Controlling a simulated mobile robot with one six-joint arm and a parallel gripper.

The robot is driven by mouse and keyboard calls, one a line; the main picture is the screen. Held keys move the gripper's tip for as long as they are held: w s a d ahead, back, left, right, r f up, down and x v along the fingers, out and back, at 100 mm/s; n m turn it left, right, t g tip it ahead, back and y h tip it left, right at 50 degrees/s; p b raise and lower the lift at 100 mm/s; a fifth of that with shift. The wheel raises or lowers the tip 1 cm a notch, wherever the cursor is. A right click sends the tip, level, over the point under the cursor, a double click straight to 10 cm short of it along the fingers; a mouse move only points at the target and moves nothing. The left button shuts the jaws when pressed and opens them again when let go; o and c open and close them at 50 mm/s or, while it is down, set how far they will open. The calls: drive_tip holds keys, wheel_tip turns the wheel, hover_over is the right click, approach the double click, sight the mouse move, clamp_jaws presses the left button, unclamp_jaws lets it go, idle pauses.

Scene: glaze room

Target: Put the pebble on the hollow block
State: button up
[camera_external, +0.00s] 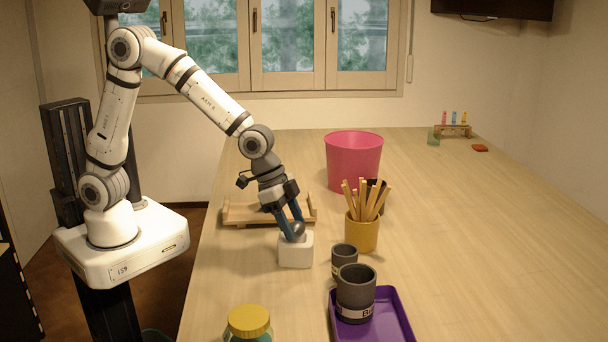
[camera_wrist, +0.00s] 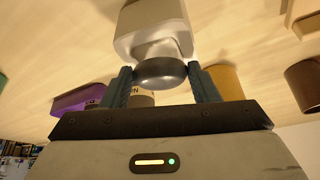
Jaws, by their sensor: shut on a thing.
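The pebble (camera_external: 298,228) is dark grey, smooth and rounded. My gripper (camera_external: 295,231) points down at a slant with its blue fingers shut on it. In the wrist view the pebble (camera_wrist: 160,73) sits between the two fingertips. The hollow block (camera_external: 296,253) is white and stands upright on the table, directly below the pebble. It also shows in the wrist view (camera_wrist: 150,27), just beyond the pebble. The pebble is at the block's top opening and hides part of it. I cannot tell whether it touches the block.
A yellow cup of wooden sticks (camera_external: 361,234) stands right of the block. A small grey cup (camera_external: 344,262) and a purple tray (camera_external: 395,318) holding a larger grey cup (camera_external: 356,291) are nearer. A wooden tray (camera_external: 240,213) and pink bucket (camera_external: 353,160) lie behind.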

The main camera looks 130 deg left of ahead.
drive_tip(key=shift+f, duration=0.25)
drive_tip(key=shift+f, duration=0.2)
drive_tip(key=o, duration=1)
drive_tip(key=shift+r, duration=0.1)
